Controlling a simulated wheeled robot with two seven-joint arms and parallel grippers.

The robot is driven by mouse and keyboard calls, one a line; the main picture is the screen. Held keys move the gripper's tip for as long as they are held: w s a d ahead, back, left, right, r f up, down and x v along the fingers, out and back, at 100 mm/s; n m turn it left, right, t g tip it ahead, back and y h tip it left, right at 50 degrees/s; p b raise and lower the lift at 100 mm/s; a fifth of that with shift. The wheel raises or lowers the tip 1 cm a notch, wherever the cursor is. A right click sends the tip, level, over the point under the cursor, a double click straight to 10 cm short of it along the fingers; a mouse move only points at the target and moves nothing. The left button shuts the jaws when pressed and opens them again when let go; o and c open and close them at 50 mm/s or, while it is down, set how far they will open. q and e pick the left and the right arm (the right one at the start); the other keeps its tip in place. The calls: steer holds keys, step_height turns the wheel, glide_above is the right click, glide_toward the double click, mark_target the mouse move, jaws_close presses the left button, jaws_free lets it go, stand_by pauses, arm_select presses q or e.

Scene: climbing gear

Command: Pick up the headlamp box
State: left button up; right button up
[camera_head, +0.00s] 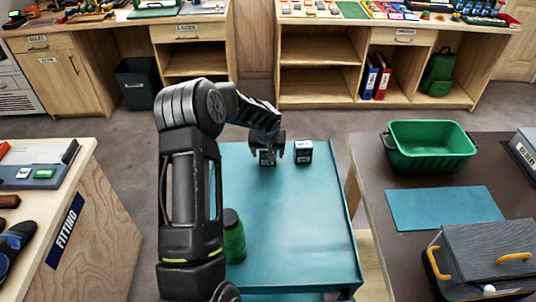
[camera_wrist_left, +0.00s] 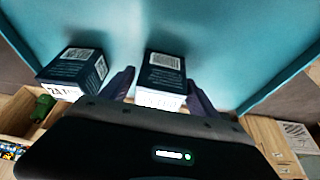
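Two small dark blue boxes with white labels stand near the far edge of a teal table. One box (camera_head: 267,158) is below my left gripper (camera_head: 267,155); it also shows in the left wrist view (camera_wrist_left: 163,73). The other box (camera_head: 303,151) stands just to the right, and at the left in the wrist view (camera_wrist_left: 74,69). I cannot read which one is the headlamp box. My left gripper is open, with one finger on each side of the first box and narrow gaps visible. My right gripper is out of view.
The teal table (camera_head: 290,225) is mostly clear, with a green cylinder (camera_head: 234,238) beside my left arm. A brown table at the right holds a green bin (camera_head: 430,147), a teal mat (camera_head: 443,208) and a dark case (camera_head: 485,260). A wooden counter (camera_head: 100,220) is at the left.

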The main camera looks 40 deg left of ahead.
arm_select(q)
steer(key=c, duration=1.3)
steer(key=shift+c, duration=0.2)
step_height(320, 180, up, 10)
stand_by(0.4)
